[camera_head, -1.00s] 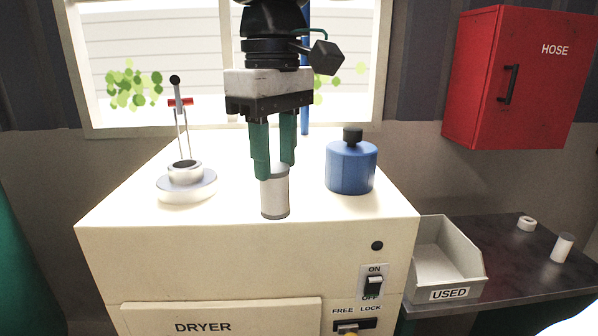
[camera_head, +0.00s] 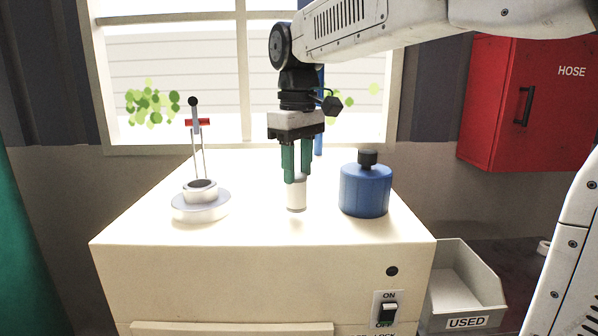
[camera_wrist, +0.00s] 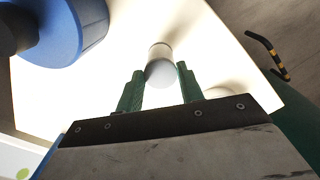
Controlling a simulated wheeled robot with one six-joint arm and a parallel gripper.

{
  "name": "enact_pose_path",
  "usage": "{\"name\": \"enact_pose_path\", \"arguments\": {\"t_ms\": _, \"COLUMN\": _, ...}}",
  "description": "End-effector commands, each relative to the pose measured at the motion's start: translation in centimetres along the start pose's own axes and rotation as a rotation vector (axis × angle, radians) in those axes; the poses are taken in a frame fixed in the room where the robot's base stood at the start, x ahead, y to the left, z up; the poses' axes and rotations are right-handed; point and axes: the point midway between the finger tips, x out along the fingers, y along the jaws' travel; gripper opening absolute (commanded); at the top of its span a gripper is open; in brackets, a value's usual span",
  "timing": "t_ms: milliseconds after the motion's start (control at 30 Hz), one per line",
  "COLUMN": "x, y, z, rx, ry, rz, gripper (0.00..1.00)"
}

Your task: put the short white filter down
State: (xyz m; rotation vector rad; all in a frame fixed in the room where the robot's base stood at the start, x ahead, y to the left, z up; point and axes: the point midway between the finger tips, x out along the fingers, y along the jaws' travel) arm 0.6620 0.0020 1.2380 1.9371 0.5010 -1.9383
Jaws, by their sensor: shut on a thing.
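The short white filter (camera_head: 296,196), a small upright white cylinder, is between the green fingers of my gripper (camera_head: 297,180). My gripper is shut on its upper part, over the cream top of the dryer (camera_head: 260,228). I cannot tell for sure whether the filter's base touches that top. In the wrist view, the filter (camera_wrist: 160,66) shows between the fingertips of my gripper (camera_wrist: 160,75), with its round end towards the camera.
A blue jar with a black cap (camera_head: 365,190) stands close on the right. A white round holder with an upright handle (camera_head: 201,205) stands on the left. The dryer top in front is clear. A grey bin marked USED (camera_head: 470,285) sits lower right, and a red HOSE cabinet (camera_head: 530,100) hangs on the wall.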

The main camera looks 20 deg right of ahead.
Motion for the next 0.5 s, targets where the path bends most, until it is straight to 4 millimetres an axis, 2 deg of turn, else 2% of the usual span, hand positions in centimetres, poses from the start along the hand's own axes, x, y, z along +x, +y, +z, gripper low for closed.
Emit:
{"name": "enact_pose_path", "arguments": {"t_ms": 100, "x": 1.32, "y": 0.01, "z": 0.04, "rx": 0.001, "ry": -0.001, "rz": 0.0, "gripper": 0.1}}
{"name": "enact_pose_path", "arguments": {"t_ms": 467, "x": 1.69, "y": -0.01, "z": 0.01, "rx": 0.0, "ry": 0.0, "rz": 0.0, "gripper": 0.1}}
{"name": "enact_pose_path", "arguments": {"t_ms": 500, "x": 1.68, "y": 0.0, "z": 0.0, "rx": 0.0, "ry": 0.001, "rz": 0.0, "gripper": 0.46}}
